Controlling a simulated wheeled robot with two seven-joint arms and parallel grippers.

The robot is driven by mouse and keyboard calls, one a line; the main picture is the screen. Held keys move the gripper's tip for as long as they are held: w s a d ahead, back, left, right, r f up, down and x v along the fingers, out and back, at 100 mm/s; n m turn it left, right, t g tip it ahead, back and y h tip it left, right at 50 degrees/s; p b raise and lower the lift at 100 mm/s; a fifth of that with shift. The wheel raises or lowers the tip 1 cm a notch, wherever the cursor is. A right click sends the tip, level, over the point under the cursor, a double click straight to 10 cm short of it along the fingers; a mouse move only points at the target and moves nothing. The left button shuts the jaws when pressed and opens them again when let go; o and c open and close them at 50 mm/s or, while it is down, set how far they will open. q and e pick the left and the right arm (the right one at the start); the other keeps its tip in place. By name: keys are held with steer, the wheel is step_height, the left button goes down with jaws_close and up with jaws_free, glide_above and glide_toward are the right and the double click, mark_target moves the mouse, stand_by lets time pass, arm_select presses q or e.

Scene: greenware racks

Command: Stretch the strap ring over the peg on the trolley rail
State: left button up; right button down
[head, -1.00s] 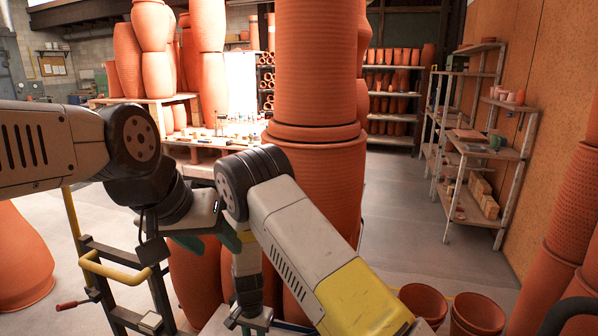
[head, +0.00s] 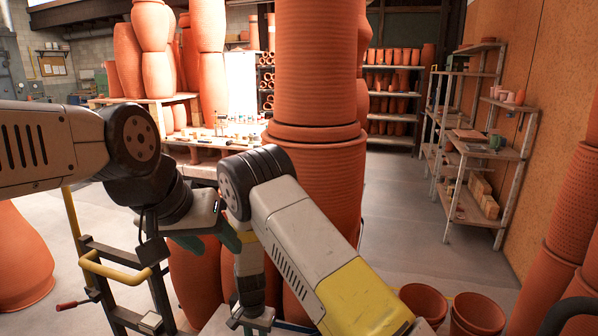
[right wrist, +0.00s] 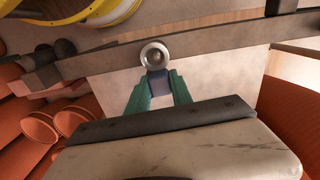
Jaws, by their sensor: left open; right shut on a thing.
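In the right wrist view my right gripper (right wrist: 158,88) has its green fingers shut on a small blue-grey piece (right wrist: 160,78), which looks like part of the strap ring. A round metal peg (right wrist: 155,55) shows just beyond it, in front of the grey trolley rail (right wrist: 215,47). The piece meets the peg's lower edge in the picture; I cannot tell whether the ring is around it. In the head view my left gripper (head: 210,240) is open and empty, its green fingertips apart. The right hand points down beside it; its fingertips, the ring and the peg are hidden there.
A tall stack of terracotta pots (head: 317,90) stands right behind the arms. A dark frame with a yellow handle (head: 110,272) is at lower left. Small pots (head: 424,302) stand at lower right. The floor (head: 405,215) towards the shelf (head: 490,150) is clear.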

steer(key=c, duration=0.6)
jaws_free()
steer(key=shift+r, duration=0.1)
steer(key=shift+r, duration=2.85)
